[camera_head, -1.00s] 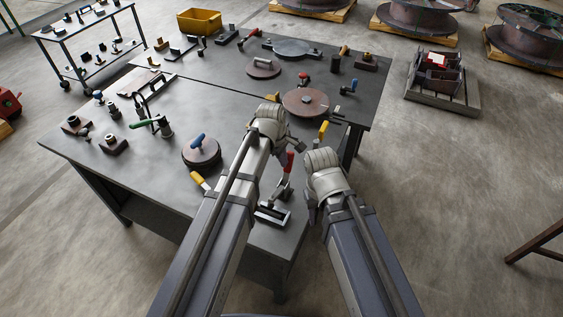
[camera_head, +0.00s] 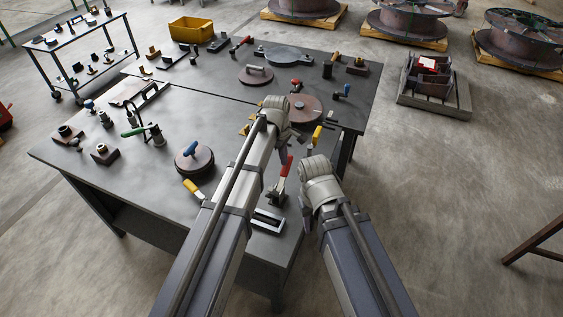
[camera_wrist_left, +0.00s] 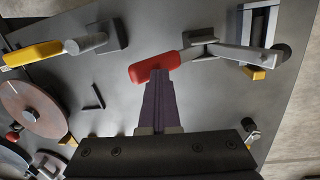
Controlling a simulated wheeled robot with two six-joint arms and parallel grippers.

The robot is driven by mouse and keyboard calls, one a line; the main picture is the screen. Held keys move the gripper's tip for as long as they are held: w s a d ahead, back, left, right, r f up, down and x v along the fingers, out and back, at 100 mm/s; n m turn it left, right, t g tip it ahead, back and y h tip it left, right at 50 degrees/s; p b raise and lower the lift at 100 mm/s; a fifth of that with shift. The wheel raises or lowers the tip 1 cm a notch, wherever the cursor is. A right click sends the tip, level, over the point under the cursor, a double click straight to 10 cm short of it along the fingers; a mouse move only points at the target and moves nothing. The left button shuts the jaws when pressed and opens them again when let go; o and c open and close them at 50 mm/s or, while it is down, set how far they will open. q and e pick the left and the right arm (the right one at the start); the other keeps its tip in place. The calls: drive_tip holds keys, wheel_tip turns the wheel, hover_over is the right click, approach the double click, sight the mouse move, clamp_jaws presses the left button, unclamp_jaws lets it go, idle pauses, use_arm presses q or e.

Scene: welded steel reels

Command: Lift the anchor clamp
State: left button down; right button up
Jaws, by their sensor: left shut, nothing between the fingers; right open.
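A red-handled metal clamp (camera_head: 277,192) stands at the near right part of the grey table; I cannot tell for sure that it is the anchor clamp. In the left wrist view its red handle (camera_wrist_left: 145,70) lies at the fingertips and its metal arm (camera_wrist_left: 245,58) runs right. My left gripper (camera_head: 283,148) is shut and empty, beyond the handle in the head view. In the left wrist view its closed fingers (camera_wrist_left: 157,78) overlap the handle's edge; I cannot tell whether they touch. My right gripper (camera_head: 307,213) is open, right of the clamp, its fingers mostly hidden.
The table (camera_head: 130,180) also holds a blue-handled disc (camera_head: 194,160), a yellow-handled tool (camera_head: 193,189), a green-handled clamp (camera_head: 150,132) and a brown disc (camera_head: 304,108). A crate on a pallet (camera_head: 433,85) stands right on the floor. Open floor lies at right.

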use_arm(q)
drive_tip(key=shift+w+d+f, duration=0.15)
drive_tip(key=shift+w+f, duration=0.1)
drive_tip(key=shift+w, duration=0.15)
drive_tip(key=shift+b, duration=0.3)
drive_tip(key=shift+w, duration=0.15)
drive_tip(key=shift+r+p, duration=0.4)
drive_tip(key=shift+p, duration=0.15)
wheel_tip(320, 180, up, 12)
drive_tip(key=w+a+p, duration=0.1)
drive_tip(key=p, duration=1)
drive_tip(key=shift+w+p, duration=0.2)
drive_tip(key=shift+p, duration=0.15)
drive_tip(key=shift+f, duration=0.15)
